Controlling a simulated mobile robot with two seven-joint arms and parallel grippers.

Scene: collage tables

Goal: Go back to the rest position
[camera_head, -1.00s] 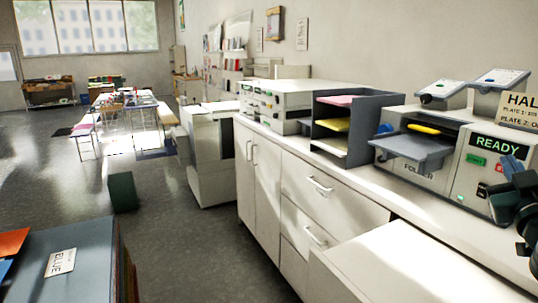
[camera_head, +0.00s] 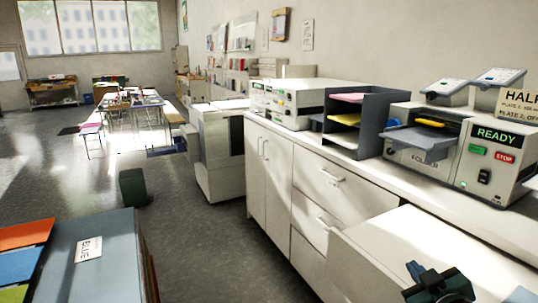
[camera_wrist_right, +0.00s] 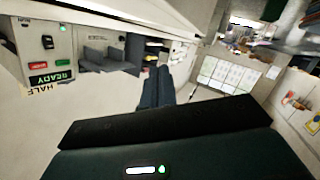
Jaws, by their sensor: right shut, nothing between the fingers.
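My right gripper (camera_head: 414,270) is low at the bottom right of the head view, in front of the white counter. Its dark blue fingers are together and empty, and they also show in the right wrist view (camera_wrist_right: 157,82). It is apart from the folder machine (camera_head: 440,150), which stands on the counter with a green READY display. My left gripper is out of view.
A white counter with drawers (camera_head: 322,195) runs along the right wall, bearing a grey paper tray rack (camera_head: 368,133). A dark green bin (camera_head: 133,187) stands on open floor (camera_head: 195,235).

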